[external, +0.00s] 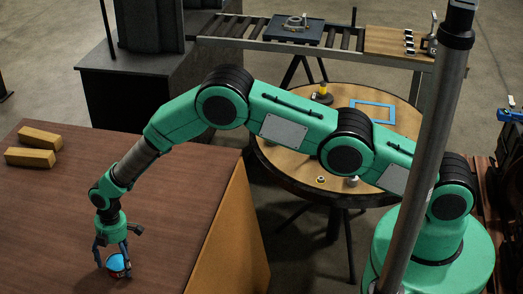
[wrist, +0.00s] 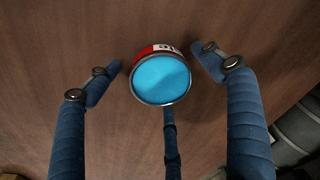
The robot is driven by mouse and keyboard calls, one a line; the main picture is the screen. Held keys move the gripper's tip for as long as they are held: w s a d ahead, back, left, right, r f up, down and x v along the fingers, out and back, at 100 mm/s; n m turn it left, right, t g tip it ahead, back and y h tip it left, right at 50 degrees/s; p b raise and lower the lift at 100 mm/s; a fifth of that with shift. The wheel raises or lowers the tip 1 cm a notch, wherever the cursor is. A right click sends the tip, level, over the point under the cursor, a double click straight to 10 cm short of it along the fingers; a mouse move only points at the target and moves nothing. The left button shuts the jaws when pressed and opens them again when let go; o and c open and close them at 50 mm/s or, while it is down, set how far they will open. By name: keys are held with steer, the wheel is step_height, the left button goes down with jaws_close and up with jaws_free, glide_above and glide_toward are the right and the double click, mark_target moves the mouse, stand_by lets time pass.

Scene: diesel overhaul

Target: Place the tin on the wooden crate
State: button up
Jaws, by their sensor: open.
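The tin (external: 117,263) has a blue top and stands on the brown wood-look surface (external: 150,200) near the lower left of the external view. In the wrist view the tin (wrist: 162,78) shows its blue round top and a red and white side with lettering. My gripper (external: 114,268) points down over it and is open. In the wrist view two fingers of my gripper (wrist: 160,62) stand left and right of the tin with gaps, and a third finger lies below it in the picture.
Two yellowish wooden blocks (external: 35,146) lie at the far left of the brown surface. A round table (external: 285,155) with a blue frame (external: 373,111) and small parts stands behind my arm. A roller conveyor (external: 250,28) runs along the back. The brown surface's middle is clear.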

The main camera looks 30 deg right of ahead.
step_height(320, 180, up, 11)
steer(key=d, duration=0.1)
steer(key=shift+w+p, duration=0.15)
steer(key=shift+p, duration=0.25)
steer(key=shift+d+r, duration=0.1)
stand_by(0.6)
stand_by(0.3)
